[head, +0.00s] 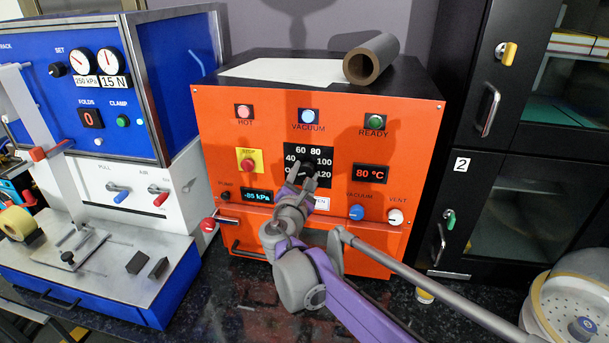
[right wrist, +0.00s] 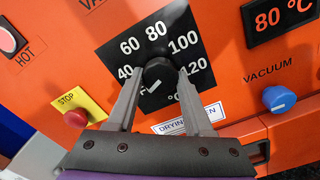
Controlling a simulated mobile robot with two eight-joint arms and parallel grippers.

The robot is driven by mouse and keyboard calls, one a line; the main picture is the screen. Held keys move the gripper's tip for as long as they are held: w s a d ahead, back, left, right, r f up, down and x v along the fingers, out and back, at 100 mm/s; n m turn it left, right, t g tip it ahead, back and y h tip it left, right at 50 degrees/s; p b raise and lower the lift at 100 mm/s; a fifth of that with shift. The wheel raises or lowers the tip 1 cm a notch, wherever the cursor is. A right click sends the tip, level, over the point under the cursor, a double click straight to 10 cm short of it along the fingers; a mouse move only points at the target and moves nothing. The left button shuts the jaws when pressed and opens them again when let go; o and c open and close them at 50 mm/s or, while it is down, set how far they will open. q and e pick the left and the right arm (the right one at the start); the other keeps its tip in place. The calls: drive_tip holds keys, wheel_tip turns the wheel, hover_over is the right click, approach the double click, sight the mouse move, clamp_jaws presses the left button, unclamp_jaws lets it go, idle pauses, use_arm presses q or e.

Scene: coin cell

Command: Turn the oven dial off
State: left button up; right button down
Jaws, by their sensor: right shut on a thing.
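The orange oven (head: 225,125) stands on the dark worktop. Its black dial (head: 308,160) sits in the middle of a black square scale printed 40 to 120; the dial also shows in the right wrist view (right wrist: 159,71). My right gripper (head: 304,180) reaches up from below, its two fingers on either side of the dial, shut on it. In the right wrist view, the fingers (right wrist: 160,80) flank the knob. A white mark shows at the knob's lower left, but I cannot tell its setting surely. The display (head: 371,173) reads 80 °C. My left gripper is not in view.
Close to the dial are a red stop button on yellow (head: 247,161), a blue vacuum knob (head: 356,212) and a white vent knob (head: 395,216). A blue press (head: 160,60) stands at left, a black cabinet (head: 470,130) at right.

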drive_tip(key=shift+c, duration=1.4)
unclamp_jaws()
drive_tip(key=s+a+b, duration=0.1)
drive_tip(key=s+a, duration=0.1)
drive_tip(key=s, duration=0.8)
drive_tip(key=shift+s, duration=0.35)
drive_tip(key=s+d+f+m+g+h, duration=0.1)
drive_tip(key=s+d+f+m+g, duration=0.3)
drive_tip(key=s+d+f+m, duration=0.45)
drive_tip(key=s+d+f+m+g+h, duration=0.1)
drive_tip(key=s+d+f+m+g, duration=0.4)
drive_tip(key=d, duration=0.6)
drive_tip(key=s+f+m+g+y, duration=0.3)
drive_tip(key=s+f+m+y, duration=0.2)
drive_tip(key=s+f+m, duration=0.7)
drive_tip(key=shift+s+d+m, duration=0.2)
drive_tip(key=shift+s+m, duration=0.55)
drive_tip(key=shift+s, duration=0.4)
